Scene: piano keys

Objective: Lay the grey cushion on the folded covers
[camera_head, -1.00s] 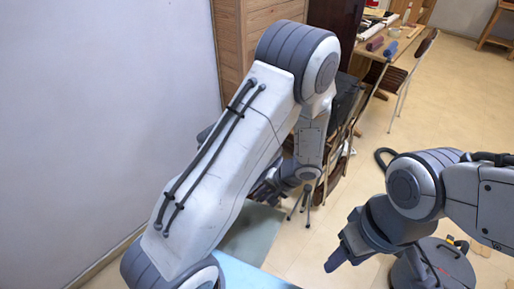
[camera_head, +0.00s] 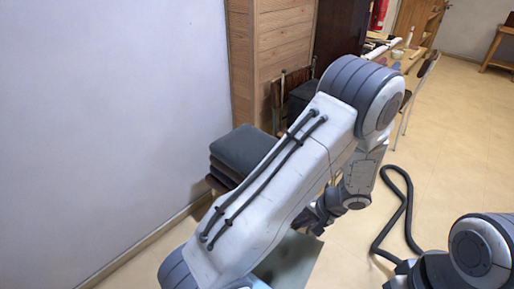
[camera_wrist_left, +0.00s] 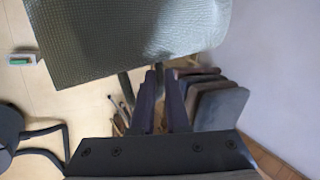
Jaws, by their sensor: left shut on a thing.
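The grey cushion (camera_head: 289,261) is a flat, grey-green piece at the bottom middle of the head view, partly hidden by my left arm. In the left wrist view the cushion (camera_wrist_left: 120,40) fills the top with its textured face. My left gripper (camera_head: 312,222) is shut on its edge and holds it up; the fingers (camera_wrist_left: 160,78) point at it in the wrist view. The folded covers (camera_head: 244,150) are a dark grey stack by the wall, left of my left arm. They also show in the wrist view (camera_wrist_left: 220,105), beyond the fingers. My right gripper is out of view.
A wooden cabinet (camera_head: 285,45) stands behind the covers. A table with small items (camera_head: 400,58) stands at the back.

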